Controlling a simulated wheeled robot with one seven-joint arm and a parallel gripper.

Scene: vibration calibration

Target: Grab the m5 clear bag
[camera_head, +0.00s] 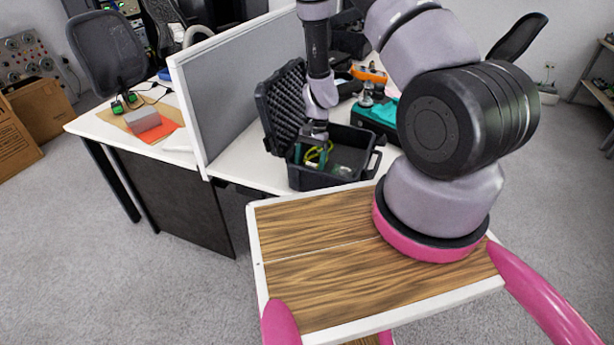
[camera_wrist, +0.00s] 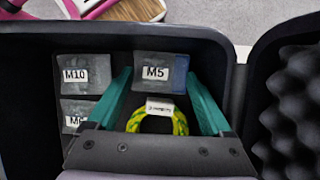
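The M5 bag (camera_wrist: 155,60) is a greyish clear bag with a white label and a blue strip at its right side. It lies in the open black case (camera_head: 318,181), along the wall at the top of the wrist view. My gripper (camera_wrist: 159,76) is open, its two teal fingers reaching down into the case. In the wrist view the fingertips appear on the left and right of the M5 bag; whether they touch it I cannot tell. My gripper also shows in the head view (camera_head: 314,153). The bag cannot be made out clearly there.
The M10 bag (camera_wrist: 84,62) and a partly hidden bag (camera_wrist: 78,106) lie left of the fingers. A yellow-green coil (camera_wrist: 158,122) with a white tag lies between them. The case's foam-lined lid (camera_head: 281,100) stands open beside a grey partition (camera_head: 225,85).

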